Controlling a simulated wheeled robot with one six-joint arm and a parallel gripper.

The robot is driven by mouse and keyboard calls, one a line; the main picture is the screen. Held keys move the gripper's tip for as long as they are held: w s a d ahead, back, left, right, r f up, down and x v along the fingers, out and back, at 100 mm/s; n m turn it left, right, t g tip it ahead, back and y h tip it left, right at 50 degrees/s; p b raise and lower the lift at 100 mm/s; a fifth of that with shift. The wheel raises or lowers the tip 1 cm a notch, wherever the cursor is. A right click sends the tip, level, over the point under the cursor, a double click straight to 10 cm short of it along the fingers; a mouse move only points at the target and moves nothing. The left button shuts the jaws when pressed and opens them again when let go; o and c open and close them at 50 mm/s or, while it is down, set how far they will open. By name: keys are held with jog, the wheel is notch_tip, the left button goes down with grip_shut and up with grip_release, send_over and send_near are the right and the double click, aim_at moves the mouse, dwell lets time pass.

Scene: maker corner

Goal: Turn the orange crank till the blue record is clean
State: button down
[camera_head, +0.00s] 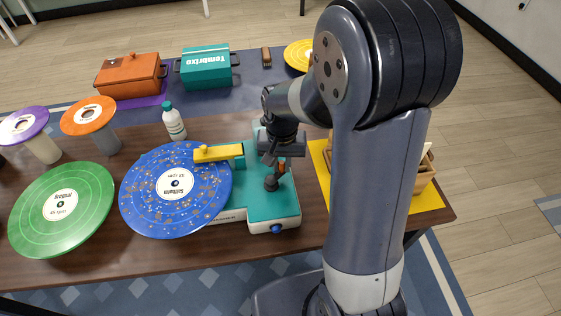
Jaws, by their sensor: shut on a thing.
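The blue record (140,205) lies on the teal and white cleaning machine (285,212), jutting out to its left. Brownish specks are scattered over much of its face, around a white label. A yellow arm (218,153) reaches from the machine over the record's upper right part. The orange crank (282,168) is on the machine's top; only a small orange bit and a dark round base show. My gripper (279,166) points down over the crank and is shut on it, and hides most of it.
A green record (85,208) lies at left. A white bottle (174,124) stands behind the blue record. Purple (22,126) and orange (88,114) discs sit on stands. Orange (130,75) and teal (207,70) boxes are at the back. A wooden holder (424,180) stands right, partly behind my arm.

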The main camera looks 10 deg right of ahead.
dwell(0.4)
jog(key=c, duration=1.3)
grip_release()
jog(key=shift+c, duration=0.2)
notch_tip(320, 180, up, 11)
jog(key=shift+f, duration=0.1)
